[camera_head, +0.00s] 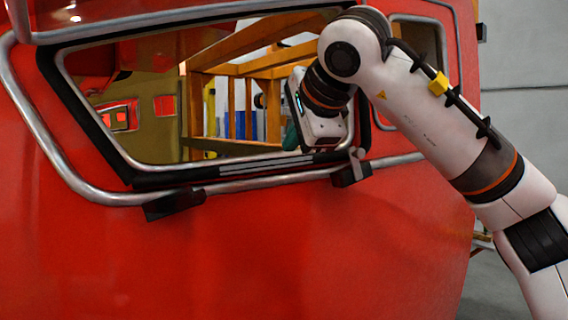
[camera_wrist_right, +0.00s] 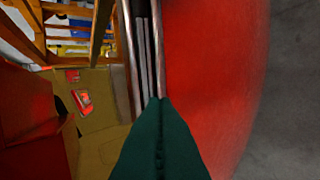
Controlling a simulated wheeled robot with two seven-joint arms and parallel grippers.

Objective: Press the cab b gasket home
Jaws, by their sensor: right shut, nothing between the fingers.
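The red cab nosecone (camera_head: 300,240) fills most of the head view. A black gasket (camera_head: 95,130) runs around its large window opening, with a metal trim along it. Grey strips (camera_head: 265,165) lie along the lower sill; they also show in the wrist view (camera_wrist_right: 147,60). I cannot tell how deep the gasket sits. My right gripper (camera_head: 291,138) is at the lower right of the window, its teal fingers mostly hidden behind the wrist. In the wrist view its shut, empty fingertips (camera_wrist_right: 160,103) are at the sill strips; contact is unclear. My left gripper is out of view.
A bent metal rail (camera_head: 60,155) surrounds the window, with black brackets (camera_head: 173,204) below the sill. A smaller window (camera_head: 416,45) is at the right. Through the opening, an orange wooden frame (camera_head: 232,70) shows. Grey floor (camera_wrist_right: 285,90) lies clear beside the cab.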

